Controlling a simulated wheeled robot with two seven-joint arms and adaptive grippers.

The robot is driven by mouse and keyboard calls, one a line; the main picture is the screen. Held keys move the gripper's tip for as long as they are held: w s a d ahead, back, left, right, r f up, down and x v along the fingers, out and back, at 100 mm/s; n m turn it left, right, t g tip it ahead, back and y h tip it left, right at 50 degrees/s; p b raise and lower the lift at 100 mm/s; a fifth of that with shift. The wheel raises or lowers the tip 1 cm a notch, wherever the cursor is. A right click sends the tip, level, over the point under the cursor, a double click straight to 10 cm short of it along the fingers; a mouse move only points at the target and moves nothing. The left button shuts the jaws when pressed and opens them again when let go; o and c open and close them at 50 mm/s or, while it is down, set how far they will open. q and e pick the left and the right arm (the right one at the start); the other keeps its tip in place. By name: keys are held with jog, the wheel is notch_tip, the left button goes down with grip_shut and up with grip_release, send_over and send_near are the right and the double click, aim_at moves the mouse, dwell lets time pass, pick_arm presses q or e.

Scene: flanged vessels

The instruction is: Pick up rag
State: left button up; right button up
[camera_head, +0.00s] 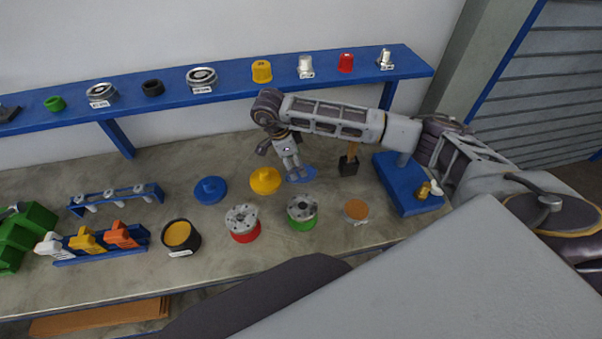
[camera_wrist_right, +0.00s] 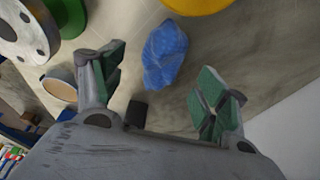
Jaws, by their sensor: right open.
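The blue rag (camera_head: 303,175) lies crumpled on the grey bench top, partly hidden in the head view by my right gripper (camera_head: 291,165). In the right wrist view the whole rag (camera_wrist_right: 165,56) shows as a small blue heap. It lies just beyond the gap between the two green-padded fingers of the right gripper (camera_wrist_right: 162,82). These fingers are open, with nothing between them, and appear apart from the rag. My left gripper is not in view.
A yellow lidded disc (camera_head: 265,181) lies close left of the rag. A green flanged vessel (camera_head: 302,213) stands in front of it. A dark block with a brush (camera_head: 348,166) and a blue stand (camera_head: 408,185) are to the right. A blue shelf (camera_head: 222,93) runs behind.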

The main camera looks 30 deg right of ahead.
jog(key=shift+d+f+p, duration=0.3)
jog(key=shift+d+f, duration=0.05)
jog(key=shift+f, duration=0.3)
jog(key=shift+p+x, duration=0.45)
jog(key=shift+x, duration=1.45)
jog(key=shift+c, duration=0.5)
jog(key=shift+r, duration=0.1)
jog(key=c, duration=1)
jog(key=shift+w, duration=0.1)
jog(key=shift+r+b, duration=0.8)
jog(key=shift+r, duration=4.2)
